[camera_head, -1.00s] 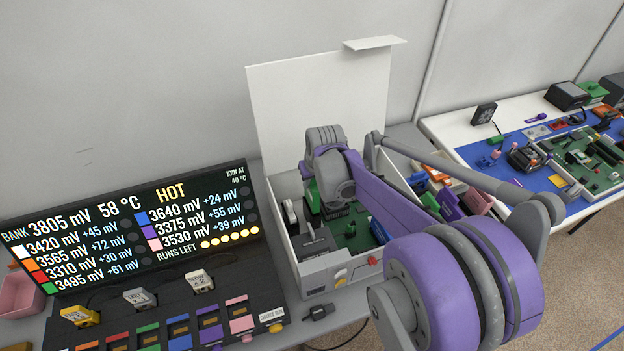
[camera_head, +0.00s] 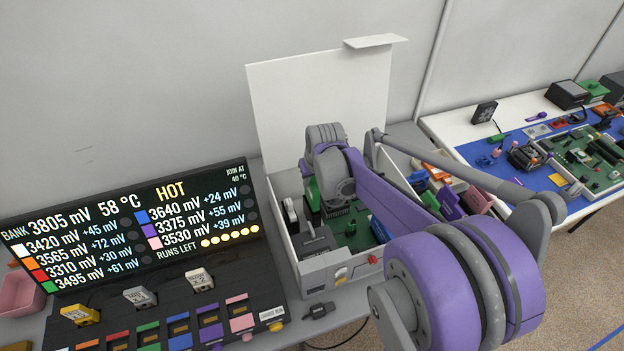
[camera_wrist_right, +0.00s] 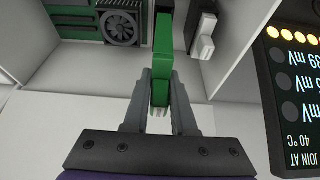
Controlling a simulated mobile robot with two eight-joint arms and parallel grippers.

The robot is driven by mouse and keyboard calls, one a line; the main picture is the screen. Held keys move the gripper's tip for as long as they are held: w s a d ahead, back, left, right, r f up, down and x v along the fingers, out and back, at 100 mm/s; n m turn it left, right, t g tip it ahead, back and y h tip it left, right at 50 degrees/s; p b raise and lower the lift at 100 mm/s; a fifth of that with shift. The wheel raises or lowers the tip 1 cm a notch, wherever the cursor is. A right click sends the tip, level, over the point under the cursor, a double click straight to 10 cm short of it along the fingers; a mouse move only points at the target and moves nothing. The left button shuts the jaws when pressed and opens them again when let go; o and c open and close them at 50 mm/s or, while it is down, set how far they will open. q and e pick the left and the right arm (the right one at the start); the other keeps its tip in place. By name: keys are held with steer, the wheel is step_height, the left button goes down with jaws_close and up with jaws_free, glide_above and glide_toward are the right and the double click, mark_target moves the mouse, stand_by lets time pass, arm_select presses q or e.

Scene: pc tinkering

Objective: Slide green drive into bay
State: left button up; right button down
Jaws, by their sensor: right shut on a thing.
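The green drive (camera_wrist_right: 163,50) stands on edge between the fingers of my right gripper (camera_wrist_right: 160,88) in the right wrist view. In the head view, my right arm reaches into the open white PC case (camera_head: 317,275), and a green part of the drive (camera_head: 312,196) shows beside my wrist. The bay is not clearly visible, so I cannot tell how far the drive sits in it. My left gripper is not in view.
A fan (camera_wrist_right: 121,28) on a green board lies left of the drive in the wrist view, and a white-and-black part (camera_wrist_right: 203,35) lies to its right. A black display panel (camera_head: 130,215) stands left of the case. Colourful parts (camera_head: 450,200) lie right of the case.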

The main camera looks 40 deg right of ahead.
arm_select(q)
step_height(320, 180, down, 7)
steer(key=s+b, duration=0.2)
steer(key=b, duration=0.3)
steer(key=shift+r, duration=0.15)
arm_select(e)
steer(key=shift+f, duration=4.05)
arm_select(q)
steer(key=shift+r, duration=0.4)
arm_select(e)
steer(key=shift+r, duration=0.5)
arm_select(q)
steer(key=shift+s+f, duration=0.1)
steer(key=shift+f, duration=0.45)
arm_select(e)
steer(key=shift+f, duration=0.65)
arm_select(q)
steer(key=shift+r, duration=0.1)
arm_select(e)
steer(key=shift+r, duration=0.15)
steer(key=shift+r, duration=0.5)
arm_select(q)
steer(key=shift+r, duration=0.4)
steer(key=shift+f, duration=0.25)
arm_select(e)
steer(key=shift+f, duration=0.3)
